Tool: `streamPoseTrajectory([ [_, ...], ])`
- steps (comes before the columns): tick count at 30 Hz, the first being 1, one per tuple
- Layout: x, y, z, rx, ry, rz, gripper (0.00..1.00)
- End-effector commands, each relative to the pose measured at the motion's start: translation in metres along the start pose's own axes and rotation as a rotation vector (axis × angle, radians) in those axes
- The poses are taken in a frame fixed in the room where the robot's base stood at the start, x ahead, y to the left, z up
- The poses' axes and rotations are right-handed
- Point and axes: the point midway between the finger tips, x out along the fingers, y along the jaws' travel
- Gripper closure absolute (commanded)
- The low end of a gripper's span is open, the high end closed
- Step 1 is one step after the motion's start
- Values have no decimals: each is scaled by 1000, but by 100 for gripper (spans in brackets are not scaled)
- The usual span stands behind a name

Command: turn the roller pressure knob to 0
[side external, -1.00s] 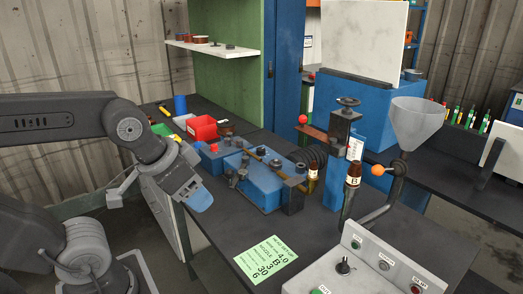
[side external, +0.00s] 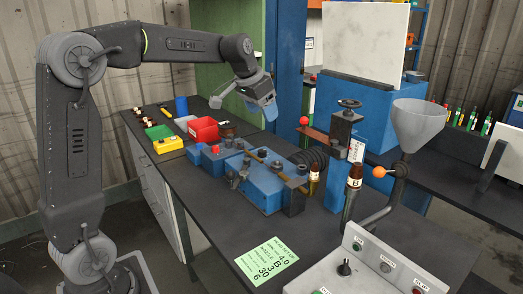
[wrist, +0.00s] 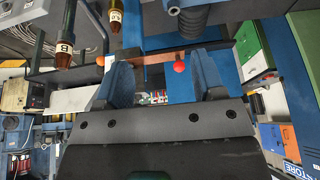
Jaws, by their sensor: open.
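My gripper (side external: 268,108) is raised above the far part of the bench, with its blue fingers pointing down. In the wrist view its two blue fingers (wrist: 163,82) are apart with nothing held between them. A black handwheel knob (side external: 349,103) tops the blue upright column (side external: 341,150), to the right of my gripper and clear of it. Another black knob (side external: 344,268) is on the grey control panel (side external: 375,262) at the front right. No readable label shows which is the roller pressure knob. A green setup card (side external: 266,259) lies on the bench, with partly readable numbers.
A blue machine (side external: 265,188) with dark fittings stands mid-bench. A red ball (side external: 303,121) on a copper-coloured bar, a grey funnel (side external: 418,122), and a bottle marked B (side external: 353,180) stand near the column. A red bin (side external: 203,130) is behind. The bench front around the card is open.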

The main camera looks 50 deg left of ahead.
Motion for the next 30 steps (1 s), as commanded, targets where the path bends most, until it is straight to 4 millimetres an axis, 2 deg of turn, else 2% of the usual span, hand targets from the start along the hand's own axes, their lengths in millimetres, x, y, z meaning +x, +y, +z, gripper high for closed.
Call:
streamPoseTrajectory([
  [1,17,-22,-13,-7,-10,1,37],
  [6,69,-90,-44,-8,-19,6,37],
  [12,131,-167,-52,-5,-24,14,37],
  [15,153,-193,-49,-3,-22,17,37],
  [18,166,-208,-46,-1,-21,19,37],
  [21,173,-215,-44,2,-20,19,37],
  [26,188,-216,-44,3,-21,20,37],
  [30,214,-214,-43,2,-22,21,37],
])
